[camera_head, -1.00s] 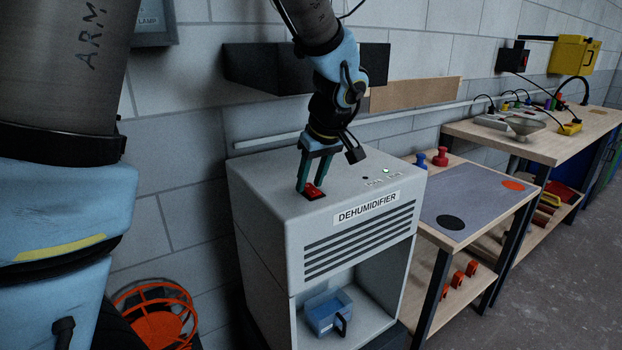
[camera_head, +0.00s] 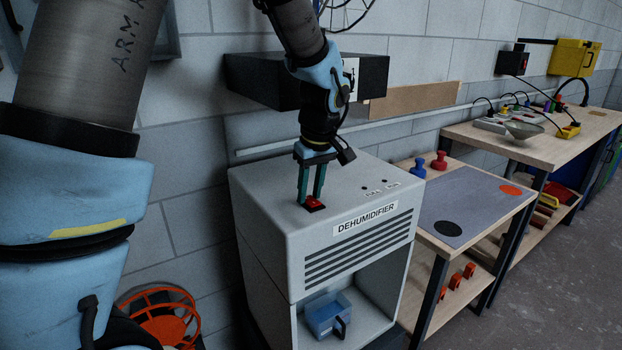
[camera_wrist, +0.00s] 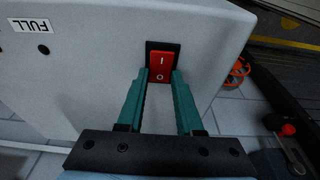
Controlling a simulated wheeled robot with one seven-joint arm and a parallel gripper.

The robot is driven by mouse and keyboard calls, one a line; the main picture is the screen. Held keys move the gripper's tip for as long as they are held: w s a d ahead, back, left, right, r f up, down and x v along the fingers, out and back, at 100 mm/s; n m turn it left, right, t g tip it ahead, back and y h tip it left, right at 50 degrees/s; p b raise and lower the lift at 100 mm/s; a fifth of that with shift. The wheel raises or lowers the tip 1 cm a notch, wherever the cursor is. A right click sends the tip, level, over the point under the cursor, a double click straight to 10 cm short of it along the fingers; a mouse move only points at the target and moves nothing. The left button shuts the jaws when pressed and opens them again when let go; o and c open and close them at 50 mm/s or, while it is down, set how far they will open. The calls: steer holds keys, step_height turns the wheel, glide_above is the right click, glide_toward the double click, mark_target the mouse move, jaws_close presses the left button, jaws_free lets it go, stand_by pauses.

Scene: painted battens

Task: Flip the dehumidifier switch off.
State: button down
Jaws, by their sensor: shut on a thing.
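The dehumidifier (camera_head: 262,201) is a pale grey box with a labelled front, a slotted grille and an open lower bay. Its red rocker switch (camera_wrist: 161,67) sits in a black frame on the top, marked I at the upper end and O at the lower end in the wrist view. It also shows small in the head view (camera_head: 313,202). My gripper (camera_wrist: 161,78) is shut on the switch, its green fingertips on either side of the lower, O end. It points down in the head view (camera_head: 311,200). Which end is pressed in, I cannot tell.
A dark wall box (camera_head: 262,80) hangs behind my arm. A workbench with a grey mat (camera_head: 465,205) and red and blue knobs stands to the right. A blue bucket (camera_head: 325,312) is in the bay. An orange caged object (camera_head: 165,318) lies at lower left.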

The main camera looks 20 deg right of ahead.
mark_target(313, 202)
steer(key=shift+w+g+p, duration=0.1)
steer(key=shift+g+p, duration=0.3)
steer(key=c, duration=0.6)
jaws_free()
steer(key=shift+o, duration=0.2)
steer(key=shift+r, duration=0.1)
step_height(313, 202, up, 10)
steer(key=s+b, duration=0.1)
steer(key=b, duration=0.1)
steer(key=shift+s+d+r+b, duration=0.15)
steer(key=shift+s+r+b, duration=0.05)
steer(key=shift+b, duration=0.15)
